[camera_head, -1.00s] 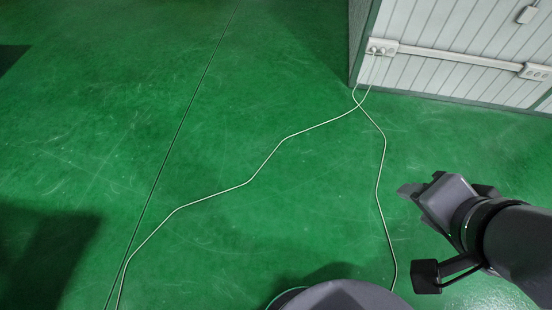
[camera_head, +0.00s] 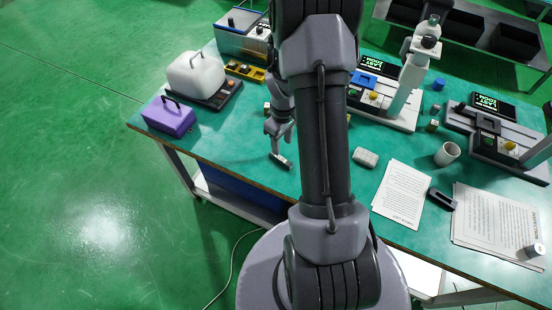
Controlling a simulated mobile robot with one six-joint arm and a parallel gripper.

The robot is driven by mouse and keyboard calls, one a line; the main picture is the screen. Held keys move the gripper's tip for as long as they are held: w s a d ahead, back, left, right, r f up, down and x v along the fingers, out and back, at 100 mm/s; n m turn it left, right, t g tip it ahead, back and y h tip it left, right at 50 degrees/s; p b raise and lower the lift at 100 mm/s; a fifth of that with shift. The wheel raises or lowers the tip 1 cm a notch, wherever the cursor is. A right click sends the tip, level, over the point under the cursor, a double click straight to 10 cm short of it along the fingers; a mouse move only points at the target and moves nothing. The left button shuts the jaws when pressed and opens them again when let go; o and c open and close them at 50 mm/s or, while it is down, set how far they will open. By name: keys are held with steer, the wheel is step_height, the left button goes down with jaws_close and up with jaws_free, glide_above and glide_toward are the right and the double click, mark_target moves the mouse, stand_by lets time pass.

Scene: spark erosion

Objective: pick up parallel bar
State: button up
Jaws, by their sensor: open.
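A small light grey bar (camera_head: 281,161) with darker ends lies on the green bench top (camera_head: 230,150), close to its front edge. It looks like the parallel bar, but it is too small to be sure. My gripper (camera_head: 279,145) is open, pointing down just above and behind this bar. The fingers overlap the bar's far side in the picture, so I cannot tell whether they touch it. My arm runs down the middle of the view and hides part of the bench behind it.
A purple box (camera_head: 168,117), a white container (camera_head: 196,74) and a yellow tray (camera_head: 245,71) stand at left. Right of my arm are a grey block (camera_head: 366,157), paper sheets (camera_head: 401,194), a mug (camera_head: 447,153) and a microscope (camera_head: 411,75). Bench left of my gripper is clear.

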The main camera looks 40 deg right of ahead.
mark_target(281, 158)
step_height(281, 158, down, 2)
steer(key=shift+d, duration=0.1)
steer(key=shift+f, duration=0.3)
steer(key=f+b, duration=0.1)
steer(key=f, duration=0.1)
steer(key=f+b, duration=0.1)
steer(key=f, duration=0.2)
steer(key=shift+w+a+f+b, duration=0.1)
steer(key=shift+a+f+b, duration=0.1)
steer(key=shift+b, duration=0.2)
steer(key=shift+r, duration=0.15)
jaws_close()
stand_by(0.4)
